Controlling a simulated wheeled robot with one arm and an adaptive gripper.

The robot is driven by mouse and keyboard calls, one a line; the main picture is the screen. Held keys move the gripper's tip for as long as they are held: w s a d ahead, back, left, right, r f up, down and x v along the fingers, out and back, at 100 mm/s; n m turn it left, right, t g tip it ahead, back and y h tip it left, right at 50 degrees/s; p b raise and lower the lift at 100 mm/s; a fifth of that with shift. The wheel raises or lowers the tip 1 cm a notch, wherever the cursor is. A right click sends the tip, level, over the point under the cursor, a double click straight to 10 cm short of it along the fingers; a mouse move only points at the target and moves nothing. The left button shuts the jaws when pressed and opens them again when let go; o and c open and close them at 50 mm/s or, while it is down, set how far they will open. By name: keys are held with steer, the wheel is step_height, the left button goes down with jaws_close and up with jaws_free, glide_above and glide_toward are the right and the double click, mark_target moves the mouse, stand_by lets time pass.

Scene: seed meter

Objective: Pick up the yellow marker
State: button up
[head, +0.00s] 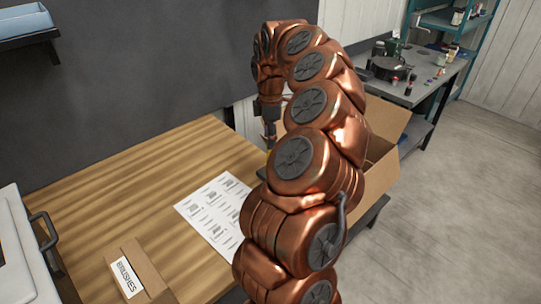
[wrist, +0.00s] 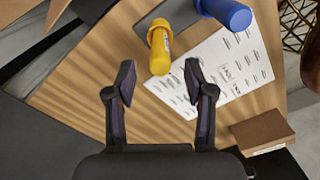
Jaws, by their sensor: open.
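The yellow marker (wrist: 161,50) is in the upper middle of the wrist view, with a wider collar at its far end. I cannot tell for sure whether it stands or lies. My gripper (wrist: 161,82) is open and empty; the marker's near end is just beyond the gap between its two fingertips, apart from both. In the head view my gripper (head: 270,140) points down over the far right of the table, partly hidden by my arm, which also hides most of the marker's surroundings.
A blue marker (wrist: 226,12) is right of the yellow one, near a printed sheet (wrist: 232,68) on the wooden table (head: 130,190). A small cardboard box (head: 140,272) labelled brushes is at the front left. An open carton (head: 385,165) stands beyond the table's right end.

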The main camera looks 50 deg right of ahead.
steer(key=shift+f+p, duration=1.15)
steer(key=shift+f, duration=1.55)
steer(key=shift+c, duration=0.4)
jaws_close()
